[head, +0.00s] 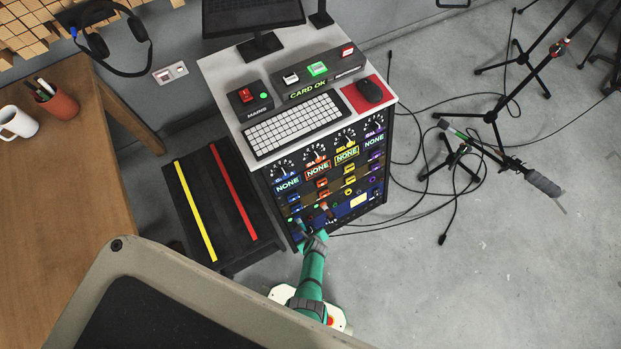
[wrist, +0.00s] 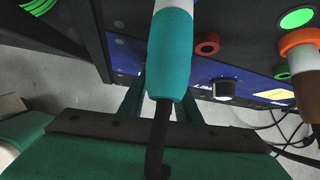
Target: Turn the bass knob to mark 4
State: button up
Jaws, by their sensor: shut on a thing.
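The rack panel (head: 333,172) has columns in blue, orange, yellow and purple. The orange column's dial (head: 313,158) has a partly legible label that seems to begin "BA", with a "NONE" display below it. Its mark is too small to read. My gripper (head: 318,236) is at the panel's lower front. In the wrist view its green fingers converge behind a teal-and-white cylinder (wrist: 172,60) with a dark cable hanging down. The fingers are shut, but the cylinder hides what is between them. A black knob (wrist: 222,88) marked "LINE" is to the right.
A red-brown ring (wrist: 207,43) and an orange-ringed part (wrist: 303,42) stick out near my gripper. A black step (head: 215,205) stands left of the rack. Cables and a microphone stand (head: 490,115) are on the right. Floor at lower right is clear.

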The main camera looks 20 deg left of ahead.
jog(key=shift+w+d+m+g+y, duration=0.15)
jog(key=shift+w+m+g+y, duration=0.15)
jog(key=shift+m+g+y, duration=0.55)
jog(key=shift+m+g, duration=0.25)
jog(key=shift+g, duration=0.1)
jog(key=shift+g+y, duration=0.25)
jog(key=shift+g, duration=0.05)
jog(key=shift+m, duration=0.3)
jog(key=shift+s, duration=0.15)
jog(key=o, duration=1.1)
jog(key=shift+c, duration=0.2)
jog(key=shift+d+r, duration=0.15)
jog(key=shift+d+r, duration=0.15)
jog(key=shift+r, duration=0.2)
jog(key=w+v, duration=0.1)
jog(key=v, duration=0.8)
jog(key=shift+s+d+r, duration=0.15)
jog(key=shift+s+r, duration=0.1)
jog(key=shift+s, duration=0.25)
